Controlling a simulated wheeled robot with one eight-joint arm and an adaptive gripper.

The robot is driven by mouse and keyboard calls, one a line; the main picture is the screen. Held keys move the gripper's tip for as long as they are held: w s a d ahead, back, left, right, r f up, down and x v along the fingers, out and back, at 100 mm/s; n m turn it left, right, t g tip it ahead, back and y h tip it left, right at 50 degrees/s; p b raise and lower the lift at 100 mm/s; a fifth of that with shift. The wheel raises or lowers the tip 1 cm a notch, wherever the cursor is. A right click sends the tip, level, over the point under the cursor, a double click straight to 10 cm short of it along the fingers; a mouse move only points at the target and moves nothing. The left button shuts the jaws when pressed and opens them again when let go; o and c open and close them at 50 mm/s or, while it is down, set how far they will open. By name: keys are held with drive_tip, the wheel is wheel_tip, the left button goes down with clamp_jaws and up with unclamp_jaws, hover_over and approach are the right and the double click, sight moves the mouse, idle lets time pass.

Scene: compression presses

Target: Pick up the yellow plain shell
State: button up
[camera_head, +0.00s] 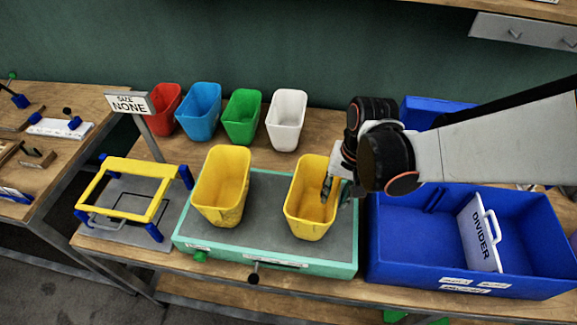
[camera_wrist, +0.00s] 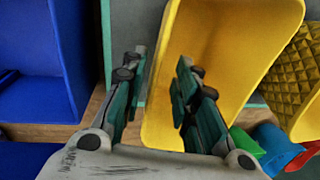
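The plain yellow shell (camera_head: 312,205) is an open bin standing at the right of the green-edged tray. It fills the middle of the wrist view (camera_wrist: 235,50), with a smooth inner face. My gripper (camera_head: 336,189) is at its right rim in the head view. In the wrist view my gripper (camera_wrist: 160,98) is open, one finger over the shell's inside and the other outside its side wall. I cannot tell whether either finger touches the wall. A second yellow shell (camera_head: 221,187) stands at the left of the tray; in the wrist view its wall (camera_wrist: 292,75) has a diamond pattern.
A blue crate (camera_head: 410,235) with a divider (camera_head: 478,235) stands close on the right. Red (camera_head: 164,108), blue (camera_head: 199,108), green (camera_head: 241,115) and white (camera_head: 287,118) bins stand behind the tray (camera_head: 265,222). A yellow frame (camera_head: 128,165) is at the left.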

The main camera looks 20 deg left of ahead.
sight(326, 215)
drive_tip(key=f+b, duration=0.1)
drive_tip(key=f, duration=0.1)
drive_tip(key=f+b, duration=0.2)
drive_tip(key=f, duration=0.1)
drive_tip(key=f+b, duration=0.1)
drive_tip(key=f, duration=0.2)
drive_tip(key=shift+a, duration=0.4)
drive_tip(key=shift+d+r, duration=0.1)
clamp_jaws()
